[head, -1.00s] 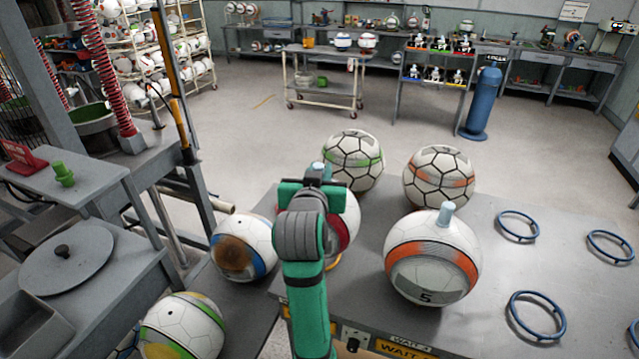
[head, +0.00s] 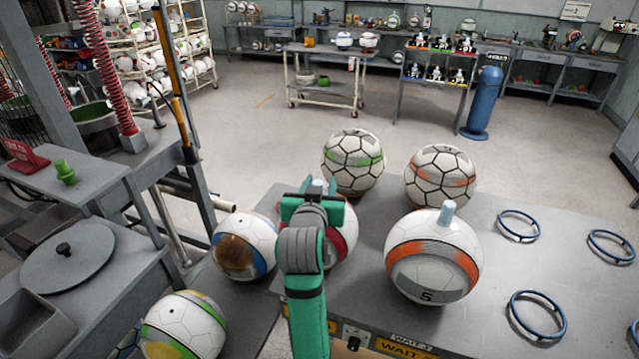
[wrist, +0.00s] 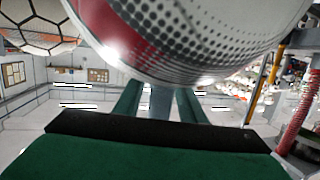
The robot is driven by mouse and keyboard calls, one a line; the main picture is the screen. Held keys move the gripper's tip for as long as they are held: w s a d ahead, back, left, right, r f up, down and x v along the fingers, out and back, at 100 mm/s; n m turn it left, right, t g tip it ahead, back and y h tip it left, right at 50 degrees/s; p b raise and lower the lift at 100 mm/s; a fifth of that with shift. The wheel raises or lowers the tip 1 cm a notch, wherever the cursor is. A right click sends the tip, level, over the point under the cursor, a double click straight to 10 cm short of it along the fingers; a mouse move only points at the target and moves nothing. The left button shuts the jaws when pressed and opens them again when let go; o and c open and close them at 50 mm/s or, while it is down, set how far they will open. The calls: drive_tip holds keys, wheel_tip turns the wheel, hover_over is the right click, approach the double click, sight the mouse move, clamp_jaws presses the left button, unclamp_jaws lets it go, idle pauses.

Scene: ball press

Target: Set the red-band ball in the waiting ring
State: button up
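The red-band ball (head: 347,232) sits at the left part of the grey table (head: 480,318), partly hidden behind my arm. Its white and red underside, with grey dots, fills the top of the wrist view (wrist: 200,45). A pale blue peg on it stands between the fingers of my gripper (head: 318,188). In the wrist view, a gap shows on each side of the peg (wrist: 160,103), so my gripper looks open around it. No ring is visible under this ball; my arm and the ball hide that spot.
An orange-band ball (head: 432,262) with a peg stands close on the right. A green-band ball (head: 353,160) and another orange-band ball (head: 440,178) stand behind. A blue-band ball (head: 245,247) is close left. Empty blue rings (head: 537,292) lie on the right.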

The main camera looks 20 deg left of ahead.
drive_tip(key=shift+w+r, duration=0.1)
drive_tip(key=shift+r, duration=0.25)
drive_tip(key=v, duration=1.1)
drive_tip(key=shift+r, duration=0.1)
drive_tip(key=shift+s+d, duration=0.15)
drive_tip(key=shift+s, duration=0.4)
drive_tip(key=shift+w, duration=0.1)
